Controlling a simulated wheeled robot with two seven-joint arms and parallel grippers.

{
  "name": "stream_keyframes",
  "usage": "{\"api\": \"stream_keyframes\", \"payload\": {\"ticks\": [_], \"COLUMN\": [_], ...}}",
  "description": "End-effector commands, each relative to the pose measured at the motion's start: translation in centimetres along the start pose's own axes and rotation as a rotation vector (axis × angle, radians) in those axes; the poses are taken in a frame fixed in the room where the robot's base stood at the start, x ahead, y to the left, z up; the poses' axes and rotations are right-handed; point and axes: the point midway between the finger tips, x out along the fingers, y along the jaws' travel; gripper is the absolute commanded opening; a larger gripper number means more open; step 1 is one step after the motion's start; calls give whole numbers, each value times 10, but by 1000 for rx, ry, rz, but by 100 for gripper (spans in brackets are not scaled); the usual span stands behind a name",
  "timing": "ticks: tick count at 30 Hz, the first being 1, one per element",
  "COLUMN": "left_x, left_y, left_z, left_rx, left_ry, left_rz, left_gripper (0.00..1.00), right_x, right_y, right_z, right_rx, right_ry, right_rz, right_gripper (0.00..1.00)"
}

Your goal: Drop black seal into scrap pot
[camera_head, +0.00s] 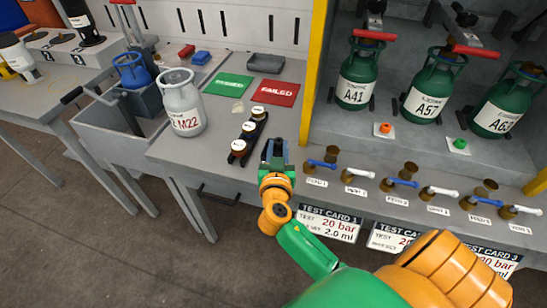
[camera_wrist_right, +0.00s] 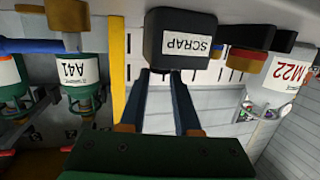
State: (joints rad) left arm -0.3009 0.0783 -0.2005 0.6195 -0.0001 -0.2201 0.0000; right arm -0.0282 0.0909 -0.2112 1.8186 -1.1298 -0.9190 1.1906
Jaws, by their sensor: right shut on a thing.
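The black scrap pot (camera_wrist_right: 180,40) fills the upper middle of the right wrist view. Its white SCRAP label reads upside down there. My right gripper (camera_wrist_right: 165,75) is at the pot's mouth, and its fingertips are hidden behind the pot's wall. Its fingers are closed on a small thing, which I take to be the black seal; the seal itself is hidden. In the head view my right gripper (camera_head: 275,150) is over the front edge of the bench and covers most of the pot. My left gripper is not in view.
A black rack (camera_head: 249,136) with white-topped pieces lies just left of my right gripper. The grey cylinder M22 (camera_head: 181,103) stands farther left. A yellow post (camera_head: 314,75) and a row of valves (camera_head: 400,182) are on the right. Green and red mats lie behind.

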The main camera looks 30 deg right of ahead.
Motion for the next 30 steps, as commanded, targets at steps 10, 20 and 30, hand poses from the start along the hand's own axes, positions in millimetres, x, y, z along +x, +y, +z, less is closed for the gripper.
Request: {"api": "stream_keyframes", "payload": {"ticks": [10,20,30], "left_x": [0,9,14], "left_y": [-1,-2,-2], "left_z": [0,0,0], "left_rx": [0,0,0], "left_ry": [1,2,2], "left_rz": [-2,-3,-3], "left_gripper": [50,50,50], "right_x": [0,-39,-71], "right_y": [0,0,0], "right_z": [0,4,0], "right_rx": [0,3,1], "right_ry": [0,-4,0], "right_rz": [0,-2,1], "right_gripper": [66,66,66]}}
